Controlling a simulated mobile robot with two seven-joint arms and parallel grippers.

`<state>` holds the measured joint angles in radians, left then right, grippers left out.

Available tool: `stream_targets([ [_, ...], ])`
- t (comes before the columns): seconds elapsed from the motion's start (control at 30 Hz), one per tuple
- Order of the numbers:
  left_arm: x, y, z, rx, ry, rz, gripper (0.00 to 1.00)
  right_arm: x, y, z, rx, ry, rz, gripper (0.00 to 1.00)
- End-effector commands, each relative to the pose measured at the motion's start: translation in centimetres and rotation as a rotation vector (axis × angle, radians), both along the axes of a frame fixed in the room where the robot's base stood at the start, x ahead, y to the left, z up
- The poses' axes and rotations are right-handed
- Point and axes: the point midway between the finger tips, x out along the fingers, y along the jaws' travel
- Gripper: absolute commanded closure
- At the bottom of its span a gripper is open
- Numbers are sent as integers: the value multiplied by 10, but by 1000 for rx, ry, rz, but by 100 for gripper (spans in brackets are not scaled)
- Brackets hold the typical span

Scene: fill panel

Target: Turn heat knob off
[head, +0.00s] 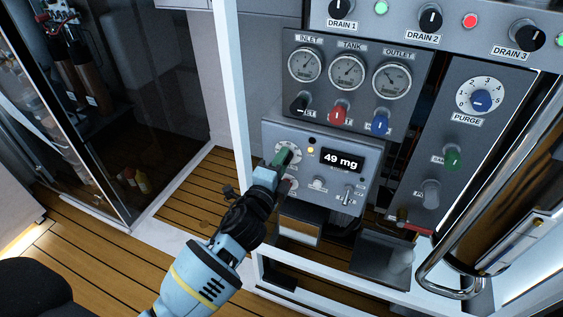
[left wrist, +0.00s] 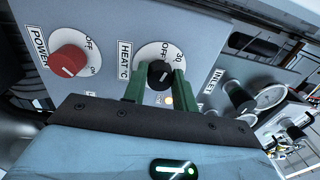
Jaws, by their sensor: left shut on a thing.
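The heat knob (left wrist: 160,74) is black, on a round white dial labelled HEAT °C, with OFF at its upper left and 30 at its upper right. My left gripper (left wrist: 157,84) has its two green fingers on either side of the knob and is shut on it. I cannot read the knob's exact setting. In the head view the left gripper (head: 284,158) reaches the left side of the grey panel (head: 372,160) and covers most of the knob. My right gripper is not in view.
A red POWER knob (left wrist: 68,60) sits left of the heat knob. A display (head: 342,160) reads 49 mg. Above are gauges with INLET, TANK (head: 347,72) and OUTLET labels, and coloured knobs below them. A chrome handle (head: 435,275) stands at the right.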

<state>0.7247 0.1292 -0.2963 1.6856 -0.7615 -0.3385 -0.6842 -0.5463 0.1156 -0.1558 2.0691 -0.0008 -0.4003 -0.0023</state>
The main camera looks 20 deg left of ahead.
Motion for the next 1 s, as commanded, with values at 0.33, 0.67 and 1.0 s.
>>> stream_targets([
  [0.33, 0, -1, -1, -215, 9, -2, 95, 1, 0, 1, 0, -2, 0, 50],
  [0.67, 0, -1, -1, -288, 11, -1, 95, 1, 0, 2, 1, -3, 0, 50],
  [1.0, 0, -1, -1, -295, 11, -1, 95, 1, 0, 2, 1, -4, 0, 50],
])
